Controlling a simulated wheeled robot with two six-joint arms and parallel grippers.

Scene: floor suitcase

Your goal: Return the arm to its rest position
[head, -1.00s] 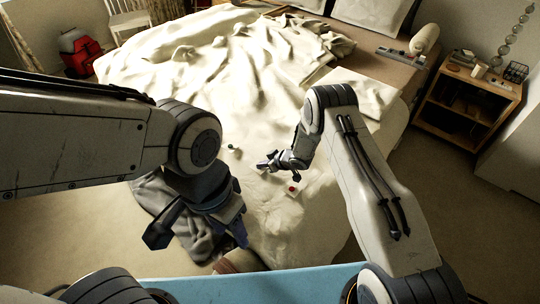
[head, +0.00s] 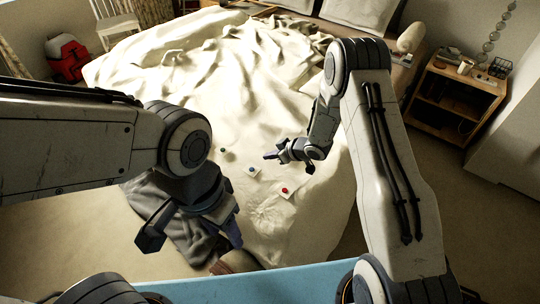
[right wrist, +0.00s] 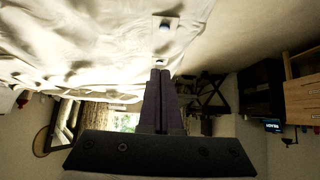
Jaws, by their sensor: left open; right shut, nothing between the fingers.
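My right arm reaches in from the right in the head view, with its gripper (head: 272,155) above the bed. The right gripper is shut and empty; its two fingers lie together in the right wrist view (right wrist: 160,76). My left gripper (head: 190,243) is open and empty in the head view, low at the left by the grey cloth at the bed's near edge.
The bed (head: 200,80) has a rumpled cream cover. A small blue item (head: 252,169), a red item (head: 285,190) and a dark greenish item (head: 223,150) lie on it. A wooden nightstand (head: 455,95) stands at right, a red bag (head: 70,60) at far left.

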